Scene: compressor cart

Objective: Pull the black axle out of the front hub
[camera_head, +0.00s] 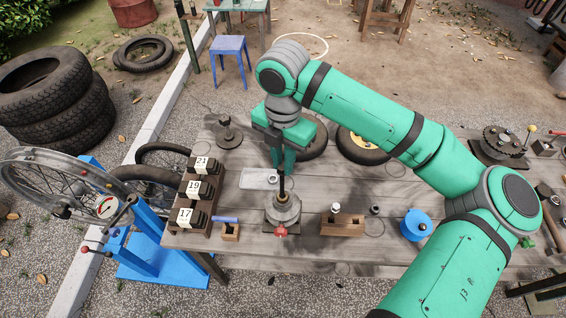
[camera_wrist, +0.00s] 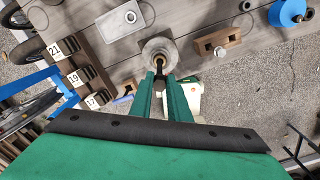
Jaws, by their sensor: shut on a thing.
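The silver front hub (camera_head: 284,211) stands upright in a round holder with a red knob (camera_head: 281,231) on the plank table. The black axle (camera_head: 282,186) rises vertically from the top of the hub. My gripper (camera_head: 283,170) points down above the hub and is shut on the upper part of the axle. In the wrist view, my gripper (camera_wrist: 160,76) has both green fingers around the axle (camera_wrist: 159,63), in front of the hub (camera_wrist: 157,47). The axle's lower end is hidden, so I cannot tell how deep it sits in the hub.
A rack (camera_head: 197,194) labelled 21, 19 and 17 stands left of the hub. A small wooden block (camera_head: 230,233) lies between them. A wooden holder (camera_head: 342,225) and a blue spool (camera_head: 415,225) stand to the right. A pale tray (camera_head: 256,179) lies behind left.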

